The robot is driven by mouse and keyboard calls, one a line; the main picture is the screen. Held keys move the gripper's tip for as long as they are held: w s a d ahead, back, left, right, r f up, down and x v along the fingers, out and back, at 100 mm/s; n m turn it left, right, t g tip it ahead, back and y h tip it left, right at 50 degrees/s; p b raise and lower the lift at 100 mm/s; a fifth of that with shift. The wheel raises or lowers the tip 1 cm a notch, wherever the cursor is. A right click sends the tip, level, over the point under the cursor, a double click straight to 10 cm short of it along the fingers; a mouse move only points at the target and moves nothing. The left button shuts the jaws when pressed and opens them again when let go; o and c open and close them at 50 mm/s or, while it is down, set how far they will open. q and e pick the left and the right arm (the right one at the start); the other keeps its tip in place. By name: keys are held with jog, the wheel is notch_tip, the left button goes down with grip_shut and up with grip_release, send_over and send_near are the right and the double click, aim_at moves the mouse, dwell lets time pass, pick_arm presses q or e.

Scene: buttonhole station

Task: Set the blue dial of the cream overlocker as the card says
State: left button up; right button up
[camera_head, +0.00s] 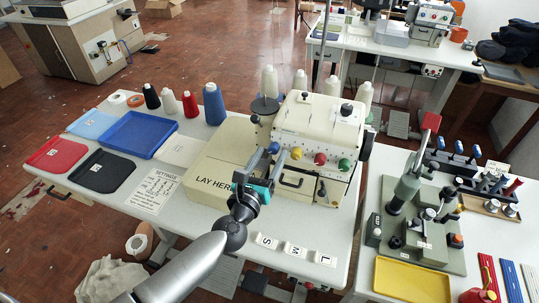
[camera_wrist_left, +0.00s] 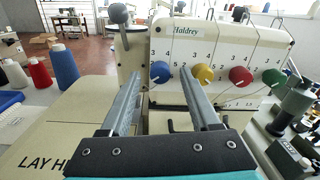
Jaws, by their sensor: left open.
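The cream overlocker (camera_head: 315,125) stands on the white table, with a row of blue, yellow, red and green dials on its front. The blue dial (camera_wrist_left: 160,72) is the leftmost; in the left wrist view it shows between my fingertips, with a pale mark towards its lower left. In the head view the blue dial (camera_head: 274,148) is partly hidden by my gripper. My left gripper (camera_head: 264,154) is open in front of it; I cannot tell how near the fingers are to the dial. The settings card (camera_head: 157,190) lies on the table; its small print is unreadable.
The other dials, yellow (camera_head: 297,153), red (camera_head: 320,158) and green (camera_head: 343,165), sit close to the right. Thread cones, a blue tray (camera_head: 126,147) and cloth pieces lie left. Cards marked S, M and L lie in front. A green press (camera_head: 410,185) stands right.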

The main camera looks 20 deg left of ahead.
pick_arm(q)
jog(key=shift+w, duration=0.15)
grip_shut()
dwell(0.5)
